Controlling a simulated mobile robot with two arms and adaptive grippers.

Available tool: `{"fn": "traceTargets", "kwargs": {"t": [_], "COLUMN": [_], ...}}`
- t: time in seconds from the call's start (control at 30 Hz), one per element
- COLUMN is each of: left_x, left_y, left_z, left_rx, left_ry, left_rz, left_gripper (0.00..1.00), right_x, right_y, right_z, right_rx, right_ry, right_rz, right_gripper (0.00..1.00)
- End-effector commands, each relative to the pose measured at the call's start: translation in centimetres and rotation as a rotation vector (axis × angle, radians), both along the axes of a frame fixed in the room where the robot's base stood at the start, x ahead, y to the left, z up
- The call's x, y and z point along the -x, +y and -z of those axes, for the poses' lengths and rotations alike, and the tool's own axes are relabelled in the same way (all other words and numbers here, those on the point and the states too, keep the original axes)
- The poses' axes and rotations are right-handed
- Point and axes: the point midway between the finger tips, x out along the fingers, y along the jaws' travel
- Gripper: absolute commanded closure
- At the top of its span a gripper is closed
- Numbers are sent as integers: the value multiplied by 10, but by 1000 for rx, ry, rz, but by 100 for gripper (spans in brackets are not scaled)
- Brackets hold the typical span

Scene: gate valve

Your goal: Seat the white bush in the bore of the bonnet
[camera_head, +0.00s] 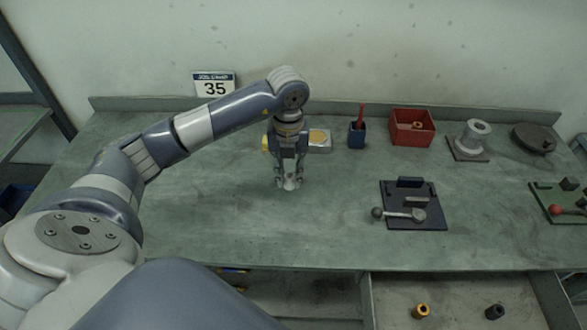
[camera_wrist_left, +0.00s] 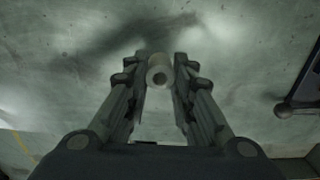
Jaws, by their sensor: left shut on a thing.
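My left gripper (camera_head: 290,182) points down over the left-middle part of the bench and is shut on the white bush (camera_head: 290,185). In the left wrist view, the bush (camera_wrist_left: 159,71) sits between the two fingertips (camera_wrist_left: 160,75), with its round open end showing. The bush is close to the bench top; I cannot tell whether it touches. A light grey flanged piece (camera_head: 474,137), which looks like the bonnet, stands upright on a plate at the back right, well away from the gripper. My right gripper is not in view.
A blue cup (camera_head: 356,135) and red bin (camera_head: 413,127) stand along the back. A dark plate with a ball-ended lever (camera_head: 413,222) lies right of the gripper. A dark disc (camera_head: 533,138) and green plate (camera_head: 555,205) lie far right.

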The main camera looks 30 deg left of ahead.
Motion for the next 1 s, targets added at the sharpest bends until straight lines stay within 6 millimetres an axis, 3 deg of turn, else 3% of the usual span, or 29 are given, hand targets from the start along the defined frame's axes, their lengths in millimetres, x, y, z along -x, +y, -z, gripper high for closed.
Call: {"fn": "traceTargets", "kwargs": {"t": [0.3,0.5,0.7,1.0], "left_x": [68,95,106,107], "left_y": [-23,-33,-38,-41], "left_z": [-3,-8,-10,-11], "left_rx": [-2,-1,-1,1], "left_ry": [0,0,2,1], "left_rz": [4,2,0,86], "left_gripper": [100,100,100,100], "right_x": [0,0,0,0], "right_y": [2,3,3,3], "right_z": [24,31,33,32], "right_rx": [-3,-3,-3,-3], "right_ry": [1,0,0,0], "right_rz": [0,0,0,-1], "right_gripper": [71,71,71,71]}}
